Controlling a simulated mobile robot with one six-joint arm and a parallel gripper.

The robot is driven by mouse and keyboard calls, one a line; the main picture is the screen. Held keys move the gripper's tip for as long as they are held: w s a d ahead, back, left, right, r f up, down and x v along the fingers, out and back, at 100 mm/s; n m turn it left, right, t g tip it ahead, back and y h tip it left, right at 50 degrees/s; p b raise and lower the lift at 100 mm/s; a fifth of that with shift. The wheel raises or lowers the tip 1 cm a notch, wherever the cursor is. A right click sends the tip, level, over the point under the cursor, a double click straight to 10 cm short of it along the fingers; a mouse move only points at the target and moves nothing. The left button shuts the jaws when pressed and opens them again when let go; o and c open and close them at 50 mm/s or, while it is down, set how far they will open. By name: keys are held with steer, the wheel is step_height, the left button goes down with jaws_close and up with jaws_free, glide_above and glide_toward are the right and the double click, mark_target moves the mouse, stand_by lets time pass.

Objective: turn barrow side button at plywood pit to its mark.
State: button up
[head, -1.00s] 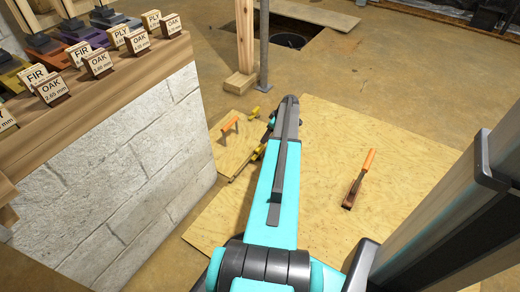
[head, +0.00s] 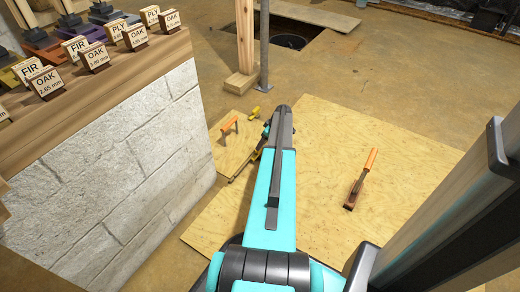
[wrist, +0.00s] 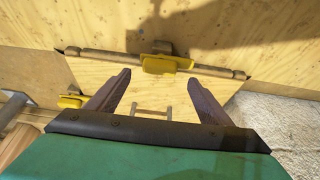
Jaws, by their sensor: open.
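A yellow turn button (wrist: 167,64) sits on a dark bar at the far edge of a small plywood panel (wrist: 150,88) in the wrist view. A second yellow button (wrist: 70,101) is at the panel's left edge. I cannot tell which is the barrow side one, and no mark is clear. My gripper (wrist: 160,78) is open, its two dark fingers apart over the panel, with the first button just beyond the tips. Contact cannot be told. In the head view the small panel (head: 231,152) has an orange handle and yellow buttons (head: 256,111); my arm hides the gripper's fingers.
A large plywood sheet (head: 330,180) with an orange-handled tool (head: 360,180) lies right of my arm. A block wall (head: 120,160) with a wooden shelf of labelled blocks stands left. A wooden post (head: 243,50) and an open floor hole (head: 290,41) are beyond.

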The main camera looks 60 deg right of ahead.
steer(key=shift+b+x, duration=0.9)
steer(key=shift+x, duration=2.15)
steer(key=shift+r, duration=0.1)
steer(key=c, duration=1.2)
steer(key=shift+a, duration=0.45)
steer(key=c, duration=0.3)
steer(key=shift+d, duration=0.25)
steer(key=shift+w, duration=0.15)
